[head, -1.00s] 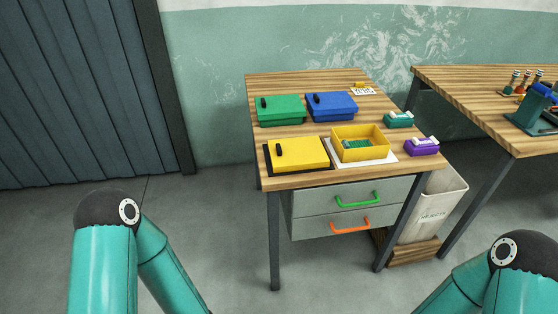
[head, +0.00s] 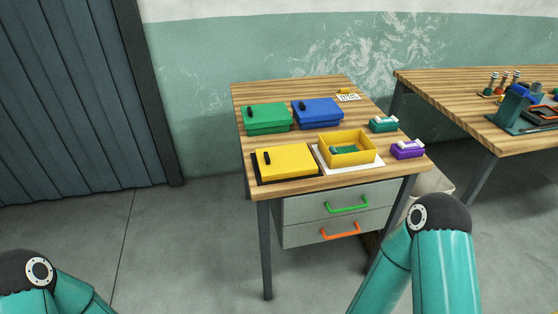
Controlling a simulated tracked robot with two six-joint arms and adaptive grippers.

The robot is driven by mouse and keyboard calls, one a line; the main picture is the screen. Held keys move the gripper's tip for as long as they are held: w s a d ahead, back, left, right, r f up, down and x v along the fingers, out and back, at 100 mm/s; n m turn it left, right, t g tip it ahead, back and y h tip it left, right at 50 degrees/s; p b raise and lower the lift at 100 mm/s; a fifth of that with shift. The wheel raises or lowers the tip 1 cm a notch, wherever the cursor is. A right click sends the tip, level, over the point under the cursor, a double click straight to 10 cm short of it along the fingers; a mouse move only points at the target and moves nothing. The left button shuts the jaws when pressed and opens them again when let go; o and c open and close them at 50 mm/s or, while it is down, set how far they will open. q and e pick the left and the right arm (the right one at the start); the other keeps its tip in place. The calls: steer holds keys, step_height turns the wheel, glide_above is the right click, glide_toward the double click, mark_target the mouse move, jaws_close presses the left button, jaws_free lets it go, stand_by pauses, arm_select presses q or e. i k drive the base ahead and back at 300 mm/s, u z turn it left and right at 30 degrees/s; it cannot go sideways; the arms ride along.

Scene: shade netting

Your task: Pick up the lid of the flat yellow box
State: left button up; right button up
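The yellow lid (head: 284,161) with a black handle lies flat on a dark mat at the front left of the wooden table. To its right the open yellow box (head: 368,157) stands on a white sheet, with a green item inside. Of my arms, only teal links with dark joints show, at the lower left and lower right. Both grippers are out of the picture.
A green box (head: 268,118) and a blue box (head: 317,113) stand behind the lid. Small teal (head: 383,125) and purple (head: 407,150) boxes stand at the table's right edge. Below are two drawers (head: 336,215). A second table (head: 480,120) stands to the right.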

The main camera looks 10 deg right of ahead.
mark_target(294, 159)
steer(key=i, duration=1)
